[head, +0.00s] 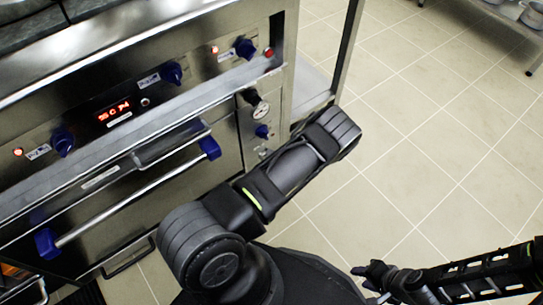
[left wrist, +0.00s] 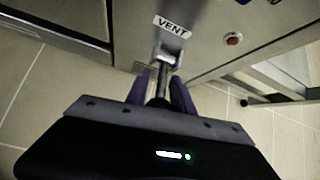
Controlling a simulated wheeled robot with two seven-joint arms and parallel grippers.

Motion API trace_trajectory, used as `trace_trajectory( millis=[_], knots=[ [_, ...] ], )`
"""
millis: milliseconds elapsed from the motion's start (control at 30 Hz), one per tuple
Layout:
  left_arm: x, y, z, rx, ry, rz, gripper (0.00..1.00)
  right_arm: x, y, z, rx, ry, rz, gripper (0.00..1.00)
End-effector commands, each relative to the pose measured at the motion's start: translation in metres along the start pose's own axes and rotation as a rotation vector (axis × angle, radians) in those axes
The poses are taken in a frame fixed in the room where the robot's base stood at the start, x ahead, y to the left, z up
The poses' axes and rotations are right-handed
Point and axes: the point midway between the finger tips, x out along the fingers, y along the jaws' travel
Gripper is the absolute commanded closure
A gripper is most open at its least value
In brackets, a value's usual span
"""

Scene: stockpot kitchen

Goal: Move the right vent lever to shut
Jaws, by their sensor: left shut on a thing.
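In the left wrist view, the right vent lever (left wrist: 160,86) is a dark rod running from a metal mount below the white VENT label (left wrist: 172,27) on the oven's steel front. The purple fingers of my left gripper (left wrist: 162,80) lie one on each side of the rod, shut on it. In the head view, my left arm reaches toward the oven's right end, and its gripper and the lever are hidden. My right gripper (head: 373,270) is over the floor at the lower right, away from the oven; its finger opening is too small to judge.
The oven front (head: 105,175) has blue knobs, a red display (head: 114,111) and a long door handle (head: 130,205). A steel frame leg (head: 347,45) stands beside the oven.

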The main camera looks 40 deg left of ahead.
Motion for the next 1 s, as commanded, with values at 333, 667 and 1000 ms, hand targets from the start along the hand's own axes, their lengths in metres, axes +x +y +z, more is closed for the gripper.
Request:
trace_trajectory(
  millis=[333,667,1000],
  knots=[
    [-0.0021,-0.0007,0.0021,-0.007,0.078,0.014,1.00,-0.0121,-0.0079,0.0045,-0.006,-0.011,-0.005,0.64],
    [-0.0017,-0.0011,0.0025,-0.007,0.078,0.013,0.71,-0.0118,-0.0077,0.0044,-0.006,-0.010,-0.005,0.64],
    [-0.0016,-0.0010,0.0025,-0.007,0.077,0.013,0.51,-0.0118,-0.0075,0.0041,-0.005,-0.010,-0.004,0.64]
  ],
)
